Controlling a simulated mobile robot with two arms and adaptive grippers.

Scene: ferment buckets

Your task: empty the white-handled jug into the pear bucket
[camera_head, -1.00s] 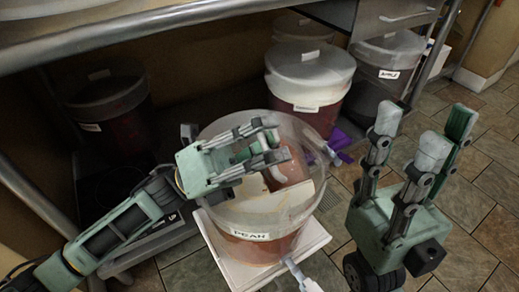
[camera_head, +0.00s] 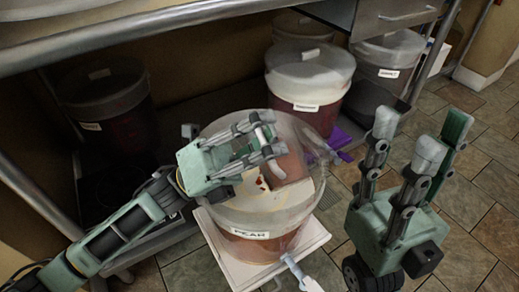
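The pear bucket (camera_head: 262,218) is clear, labelled PEAN or PEAR, and stands open with reddish contents low inside. My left gripper (camera_head: 268,138) is over its mouth, its fingers closed around what looks like the white handle of the jug. The jug (camera_head: 290,166), clear with reddish-brown contents, hangs tilted below the fingers within the bucket's opening. The gripper hides most of the handle and part of the jug. Small red spots show below the jug's edge. My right gripper (camera_head: 420,135) is open and empty, fingers up, to the right of the bucket.
The bucket stands on a white stand (camera_head: 240,272) with a spigot (camera_head: 295,270) at its front. Lidded buckets stand behind (camera_head: 308,78), at right (camera_head: 385,62) and at left (camera_head: 108,100). A metal table edge (camera_head: 150,28) runs above. Tiled floor at right is open.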

